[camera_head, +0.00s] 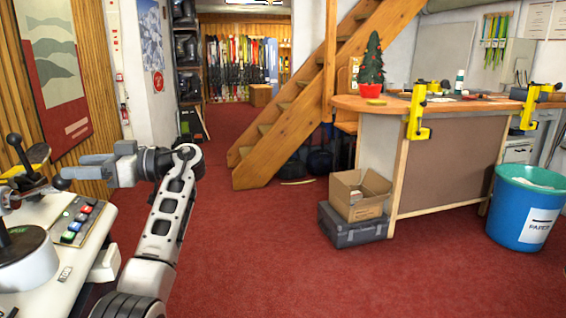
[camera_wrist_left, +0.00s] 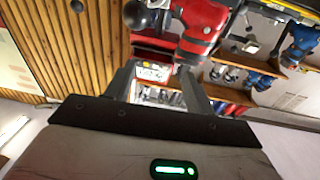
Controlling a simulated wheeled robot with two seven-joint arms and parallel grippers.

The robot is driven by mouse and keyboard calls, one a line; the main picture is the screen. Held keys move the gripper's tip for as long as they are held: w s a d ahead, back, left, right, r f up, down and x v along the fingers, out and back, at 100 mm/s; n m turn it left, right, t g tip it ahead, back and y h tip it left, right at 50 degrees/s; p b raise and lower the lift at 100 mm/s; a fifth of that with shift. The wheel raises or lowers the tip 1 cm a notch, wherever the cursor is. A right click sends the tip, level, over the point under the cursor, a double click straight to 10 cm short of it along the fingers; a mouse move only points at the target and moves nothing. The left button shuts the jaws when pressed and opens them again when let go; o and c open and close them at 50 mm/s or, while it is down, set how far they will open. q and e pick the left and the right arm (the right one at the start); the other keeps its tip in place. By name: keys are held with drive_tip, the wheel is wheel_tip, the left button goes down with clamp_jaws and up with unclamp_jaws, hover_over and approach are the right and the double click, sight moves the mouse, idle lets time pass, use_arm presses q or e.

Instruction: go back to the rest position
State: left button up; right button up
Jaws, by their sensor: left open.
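My left gripper (camera_head: 82,166) is at the left of the head view, pointing left above a white console. Its grey fingers are apart. In the left wrist view the two fingers (camera_wrist_left: 158,78) stand apart and I see nothing held between them. A lever with a dark round knob (camera_head: 60,183) is close to the fingers in the head view; I cannot tell whether they touch. My right gripper is in neither view.
The console (camera_head: 72,232) with coloured buttons stands at the left front. A wooden staircase (camera_head: 300,98) is behind. At right are a workbench (camera_head: 450,160) with yellow clamps, a cardboard box (camera_head: 358,193) on a dark case, and a blue bin (camera_head: 520,215). Red carpet between is clear.

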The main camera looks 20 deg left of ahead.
use_arm(q)
drive_tip(key=w+d+f+m+t+y+p, duration=0.15)
drive_tip(key=w+f+m+t, duration=0.35)
drive_tip(key=f+m+t, duration=0.6)
drive_tip(key=s+d+f+m+t+h+p, duration=0.25)
drive_tip(key=d+f+m+t+h, duration=0.7)
drive_tip(key=d+f, duration=0.8)
drive_tip(key=s+d+f+m+h+p, duration=0.2)
drive_tip(key=s+d+m+h, duration=0.3)
drive_tip(key=s+d+h, duration=0.6)
drive_tip(key=s+d+p, duration=0.1)
drive_tip(key=s+d, duration=0.4)
drive_tip(key=d, duration=0.4)
drive_tip(key=shift+d+h, duration=0.15)
drive_tip(key=shift+h, duration=0.15)
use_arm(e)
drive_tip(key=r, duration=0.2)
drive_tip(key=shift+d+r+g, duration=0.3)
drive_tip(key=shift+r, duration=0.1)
